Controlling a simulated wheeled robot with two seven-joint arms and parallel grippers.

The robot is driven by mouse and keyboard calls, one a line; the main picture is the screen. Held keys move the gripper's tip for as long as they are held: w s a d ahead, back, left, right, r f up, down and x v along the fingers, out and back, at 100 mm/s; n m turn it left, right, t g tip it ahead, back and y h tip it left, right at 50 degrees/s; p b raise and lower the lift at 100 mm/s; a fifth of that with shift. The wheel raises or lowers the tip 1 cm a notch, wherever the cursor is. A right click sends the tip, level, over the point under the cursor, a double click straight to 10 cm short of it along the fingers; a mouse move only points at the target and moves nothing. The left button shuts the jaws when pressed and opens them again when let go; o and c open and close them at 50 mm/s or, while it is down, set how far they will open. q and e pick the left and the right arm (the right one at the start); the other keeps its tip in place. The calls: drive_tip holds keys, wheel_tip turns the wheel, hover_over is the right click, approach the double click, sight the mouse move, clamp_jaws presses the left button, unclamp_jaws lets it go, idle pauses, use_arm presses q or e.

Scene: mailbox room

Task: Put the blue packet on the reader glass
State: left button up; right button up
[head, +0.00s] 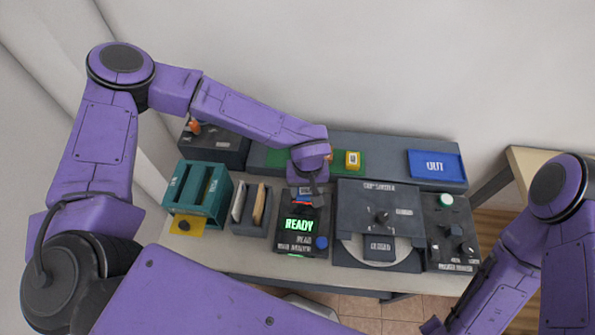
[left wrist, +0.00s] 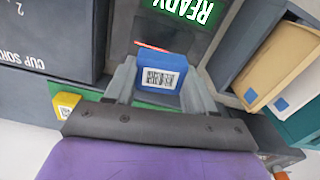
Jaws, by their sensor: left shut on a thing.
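The blue packet (left wrist: 165,73) has a white barcode label and sits between the two fingers of my left gripper (left wrist: 160,80), which is shut on it. In the head view my left gripper (head: 304,191) is over the back part of the dark reader (head: 291,239), whose screen reads READY in green. The reader glass (left wrist: 172,35) shows partly in the left wrist view, dark with a red line beside the packet. I cannot tell whether the packet touches the glass. My right gripper is not clearly in view.
A yellow packet (head: 353,160) lies on a green strip behind the reader. A blue OUT tray (head: 436,164) is at the back right. A teal holder (head: 197,188) and a grey rack of envelopes (head: 255,216) stand left of the reader. The cup sorter machine (head: 372,207) stands close right.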

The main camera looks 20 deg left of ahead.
sight(306, 203)
use_arm(q)
drive_tip(key=shift+w+d+m, duration=0.1)
drive_tip(key=shift+m, duration=0.6)
drive_tip(key=shift+f, duration=0.2)
wheel_tip(306, 203, down, 4)
drive_tip(key=b, duration=0.5)
drive_tip(key=shift+r, duration=0.1)
drive_tip(key=shift+p, duration=0.9)
drive_tip(key=shift+f, duration=0.2)
idle(0.6)
drive_tip(key=shift+f, duration=0.4)
